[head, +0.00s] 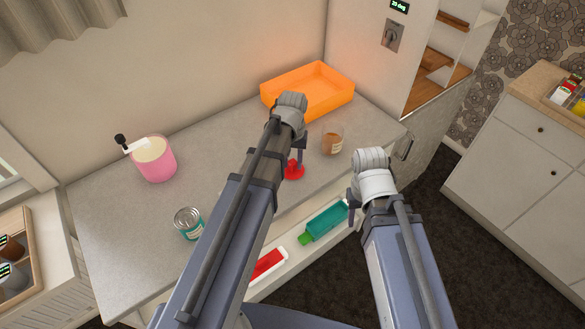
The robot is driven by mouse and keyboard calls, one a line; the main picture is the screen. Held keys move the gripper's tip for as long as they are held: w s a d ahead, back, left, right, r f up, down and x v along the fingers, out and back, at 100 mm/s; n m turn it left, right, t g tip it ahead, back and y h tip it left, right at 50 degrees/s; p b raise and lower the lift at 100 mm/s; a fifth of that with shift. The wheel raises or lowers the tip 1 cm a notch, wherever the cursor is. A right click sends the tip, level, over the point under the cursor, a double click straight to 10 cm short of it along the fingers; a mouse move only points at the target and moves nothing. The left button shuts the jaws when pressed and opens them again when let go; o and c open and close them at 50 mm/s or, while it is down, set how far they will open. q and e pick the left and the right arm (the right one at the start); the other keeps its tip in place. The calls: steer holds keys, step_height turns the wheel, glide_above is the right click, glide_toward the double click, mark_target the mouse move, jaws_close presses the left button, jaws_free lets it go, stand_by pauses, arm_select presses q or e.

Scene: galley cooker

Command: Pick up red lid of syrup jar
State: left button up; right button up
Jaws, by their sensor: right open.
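A red lid (293,171) with a raised knob lies on the grey counter near its front edge, partly hidden by my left arm. A clear jar (333,141) with brown contents and a pale label stands to its upper right, with no lid visible on it. It may be the syrup jar. My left gripper (300,158) is just above or at the red lid; its fingers are mostly hidden by its wrist, and I cannot tell whether it touches the lid. My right gripper (352,206) is open and apart from the lid, right of the counter's front edge.
An orange tray (308,88) sits at the back of the counter (120,215). A pink pot (154,160) and a tin can (188,223) stand on the left. Below the front edge, a shelf holds a green bottle (325,222) and a red item (268,264).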

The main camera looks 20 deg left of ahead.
mark_target(293, 161)
arm_select(q)
jaws_close()
steer(key=shift+r, duration=0.1)
arm_select(e)
steer(key=shift+r, duration=0.15)
arm_select(q)
step_height(293, 161, up, 10)
steer(key=p, duration=1)
arm_select(e)
step_height(293, 161, up, 10)
